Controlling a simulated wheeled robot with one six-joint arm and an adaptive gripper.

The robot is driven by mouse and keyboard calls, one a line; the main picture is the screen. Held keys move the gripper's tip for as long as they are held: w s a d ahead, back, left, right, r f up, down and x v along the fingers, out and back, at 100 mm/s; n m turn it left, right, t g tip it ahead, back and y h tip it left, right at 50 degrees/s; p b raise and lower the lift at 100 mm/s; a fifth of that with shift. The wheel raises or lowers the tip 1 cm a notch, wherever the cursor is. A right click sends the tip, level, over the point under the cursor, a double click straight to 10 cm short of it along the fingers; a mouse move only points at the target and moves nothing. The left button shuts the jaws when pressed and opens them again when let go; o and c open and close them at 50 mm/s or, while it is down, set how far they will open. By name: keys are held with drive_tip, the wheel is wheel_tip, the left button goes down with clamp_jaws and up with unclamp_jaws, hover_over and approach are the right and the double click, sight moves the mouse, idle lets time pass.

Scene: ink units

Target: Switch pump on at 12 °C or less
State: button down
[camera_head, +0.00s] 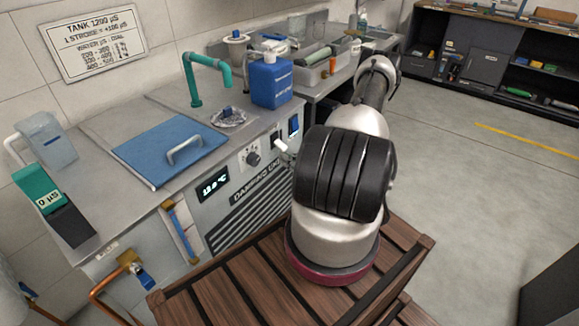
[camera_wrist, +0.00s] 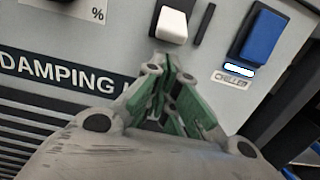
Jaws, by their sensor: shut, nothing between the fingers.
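The damping unit's front panel (camera_head: 262,178) carries a lit temperature display (camera_head: 212,185); its small digits look like about 13 °C, but I cannot read them surely. A white rocker switch (camera_head: 280,145) and a blue switch (camera_head: 293,126) sit at the panel's right end. In the wrist view the white switch (camera_wrist: 172,22) is just above my gripper (camera_wrist: 172,75), and the blue switch (camera_wrist: 262,36) is to its upper right, over a lit indicator and a small label. My gripper is shut and empty, its green-padded fingers pointing at the panel, apart from both switches. Any pump label is not legible.
A black dial (camera_head: 252,158) is left of the white switch. A blue lid (camera_head: 168,148) with a handle, a teal tap (camera_head: 194,78) and a blue bottle (camera_head: 271,82) are on the counter. A wooden slatted platform (camera_head: 240,285) lies in front. Open floor is at right.

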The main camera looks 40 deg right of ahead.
sight(285, 147)
drive_tip(key=shift+s+r, duration=0.25)
drive_tip(key=shift+r, duration=0.35)
drive_tip(key=r+g, duration=0.1)
drive_tip(key=g, duration=0.1)
drive_tip(key=s+r+g+h, duration=0.1)
drive_tip(key=g, duration=0.1)
drive_tip(key=s+r+g+h, duration=0.1)
drive_tip(key=r+g, duration=0.1)
drive_tip(key=g, duration=0.1)
drive_tip(key=shift+d, duration=0.3)
drive_tip(key=shift+r, duration=0.15)
drive_tip(key=shift+r, duration=0.7)
